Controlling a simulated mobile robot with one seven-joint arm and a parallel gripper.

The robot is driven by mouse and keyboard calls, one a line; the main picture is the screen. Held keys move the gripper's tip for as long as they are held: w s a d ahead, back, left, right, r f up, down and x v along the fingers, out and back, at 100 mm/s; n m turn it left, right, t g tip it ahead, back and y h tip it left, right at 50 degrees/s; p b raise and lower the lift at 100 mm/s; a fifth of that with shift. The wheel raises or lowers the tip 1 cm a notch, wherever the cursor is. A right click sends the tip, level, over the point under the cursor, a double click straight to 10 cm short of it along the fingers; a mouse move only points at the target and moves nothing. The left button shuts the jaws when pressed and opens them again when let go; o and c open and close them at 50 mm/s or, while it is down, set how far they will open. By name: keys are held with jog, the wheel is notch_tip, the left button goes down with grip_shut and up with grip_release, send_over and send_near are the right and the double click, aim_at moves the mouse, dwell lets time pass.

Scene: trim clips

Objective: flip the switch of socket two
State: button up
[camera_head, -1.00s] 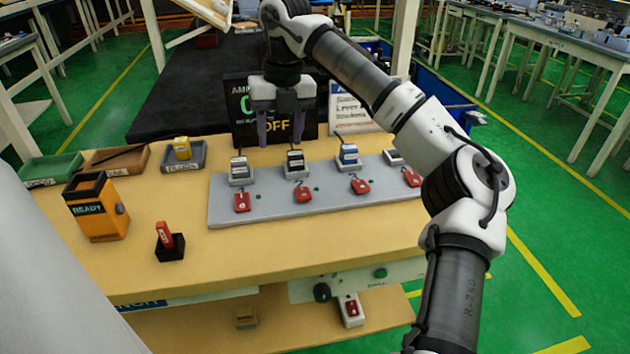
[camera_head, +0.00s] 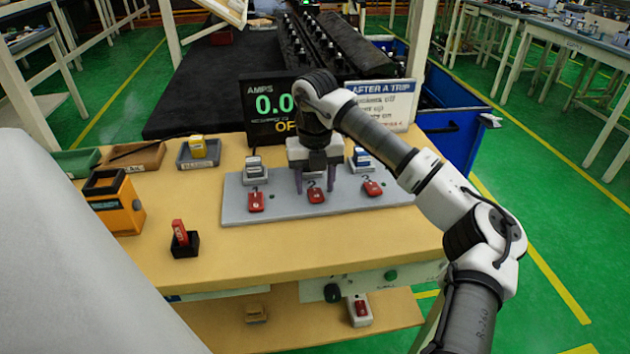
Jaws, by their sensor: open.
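A grey board (camera_head: 285,210) on the bench carries a row of sockets with a red numbered piece in front of each. The second socket from the left is hidden behind my gripper. Its red piece (camera_head: 316,196) shows just below and between my fingertips. My gripper (camera_head: 317,188) points down over the second position, open, its purple fingers apart on either side. I cannot tell whether the fingers touch anything. The board's right end is partly behind my arm.
A dark display (camera_head: 268,108) reading AMPS 0 and a white "AFTER A TRIP" sign (camera_head: 385,105) stand behind the board. At left are an orange READY box (camera_head: 116,203), a red piece in a black holder (camera_head: 183,240) and trays (camera_head: 198,152).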

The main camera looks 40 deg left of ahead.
jog(key=shift+f, duration=0.35)
jog(key=shift+c, duration=0.4)
jog(key=c, duration=0.9)
jog(key=b, duration=0.2)
jog(key=t+y+b, duration=0.1)
jog(key=shift+d+f+b, duration=0.15)
jog(key=shift+f+b, duration=0.1)
jog(key=shift+b, duration=0.1)
jog(key=y+b, duration=0.1)
jog(key=b, duration=0.2)
jog(key=t+y+b, duration=0.1)
jog(key=b, duration=0.2)
jog(key=shift+s+d+r+t, duration=0.1)
jog(key=shift+s+d+t, duration=0.1)
jog(key=shift+t, duration=0.1)
jog(key=shift+s+r+t+y+b, duration=0.1)
jog(key=shift+r+t+y+b, duration=0.25)
jog(key=shift+b, duration=0.6)
